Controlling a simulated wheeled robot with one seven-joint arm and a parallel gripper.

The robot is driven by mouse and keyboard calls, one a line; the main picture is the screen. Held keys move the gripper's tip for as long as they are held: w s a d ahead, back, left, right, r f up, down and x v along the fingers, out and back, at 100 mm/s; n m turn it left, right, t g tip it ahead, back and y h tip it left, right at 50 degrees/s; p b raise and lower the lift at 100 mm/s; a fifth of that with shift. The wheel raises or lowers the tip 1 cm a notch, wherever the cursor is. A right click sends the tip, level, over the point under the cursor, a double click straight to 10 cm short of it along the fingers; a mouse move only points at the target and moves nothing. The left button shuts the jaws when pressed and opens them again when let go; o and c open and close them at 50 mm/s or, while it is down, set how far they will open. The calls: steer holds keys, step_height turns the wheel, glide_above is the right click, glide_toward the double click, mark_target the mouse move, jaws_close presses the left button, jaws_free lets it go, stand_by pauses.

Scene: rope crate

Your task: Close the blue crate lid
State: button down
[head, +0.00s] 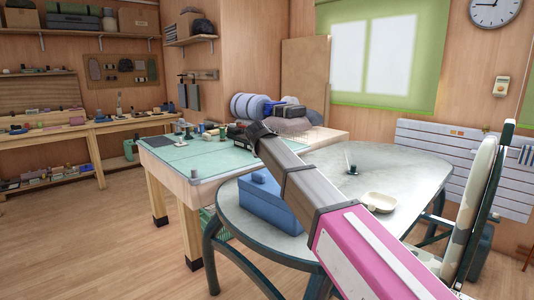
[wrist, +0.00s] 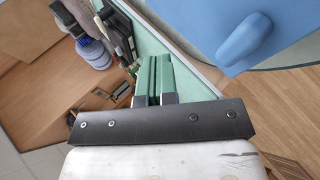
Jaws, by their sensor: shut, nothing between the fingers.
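The blue crate (head: 272,206) stands on the grey table's left part, partly hidden behind my arm. Its blue lid (head: 257,184) appears to lie over the top, with a small raised knob. I cannot tell whether it is fully seated. In the wrist view the smooth blue lid (wrist: 215,18) fills the upper right, with its rounded knob (wrist: 246,40) near the edge. My gripper (wrist: 158,58) is shut and empty, its green fingers together, to the left of the lid and apart from it in the picture. In the head view, its fingers are not clearly visible.
The grey oval table (head: 330,170) also bears a beige dish (head: 380,202) and a small dark stand (head: 352,170). A green-topped workbench (head: 175,156) with small items adjoins it at left. A chair (head: 480,205) stands at right. Open floor lies at front left.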

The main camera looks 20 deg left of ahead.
steer(key=a+v, duration=0.1)
steer(key=v, duration=1.1)
